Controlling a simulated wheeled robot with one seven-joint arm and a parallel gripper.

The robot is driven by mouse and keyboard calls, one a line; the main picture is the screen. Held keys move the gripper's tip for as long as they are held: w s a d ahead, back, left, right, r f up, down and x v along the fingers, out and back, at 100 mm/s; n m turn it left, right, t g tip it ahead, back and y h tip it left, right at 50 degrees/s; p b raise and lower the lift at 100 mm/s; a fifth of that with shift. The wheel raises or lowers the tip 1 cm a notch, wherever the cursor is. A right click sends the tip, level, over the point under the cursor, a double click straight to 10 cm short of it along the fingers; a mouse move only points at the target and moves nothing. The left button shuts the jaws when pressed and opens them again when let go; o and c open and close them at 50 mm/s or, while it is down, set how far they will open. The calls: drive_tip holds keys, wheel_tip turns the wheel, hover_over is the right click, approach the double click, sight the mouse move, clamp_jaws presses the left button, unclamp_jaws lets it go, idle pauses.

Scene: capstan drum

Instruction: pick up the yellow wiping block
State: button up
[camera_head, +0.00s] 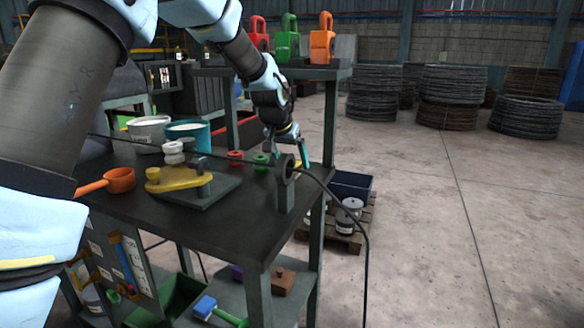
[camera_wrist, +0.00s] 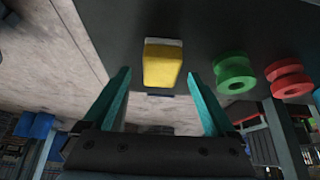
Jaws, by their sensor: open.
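The yellow wiping block (camera_wrist: 163,66), with a pale strip along one end, lies on the dark tabletop in the wrist view. My gripper (camera_wrist: 160,88) is open, its two teal fingers on either side of the near end of the block with gaps, and nothing is held. Whether the fingers are at the block's height cannot be told. In the head view my gripper (camera_head: 301,152) is over the far right part of the table, and only a sliver of yellow shows by it.
A green spool (camera_wrist: 234,74) and a red spool (camera_wrist: 288,78) stand right of the fingers. A yellow capstan fixture (camera_head: 180,180), a teal pot (camera_head: 188,136) and an orange ladle (camera_head: 118,180) are on the table (camera_head: 215,225). A black cable runs across it through a post (camera_head: 286,192).

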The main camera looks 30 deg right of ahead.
drive_tip(key=shift+x, duration=1.2)
clamp_jaws()
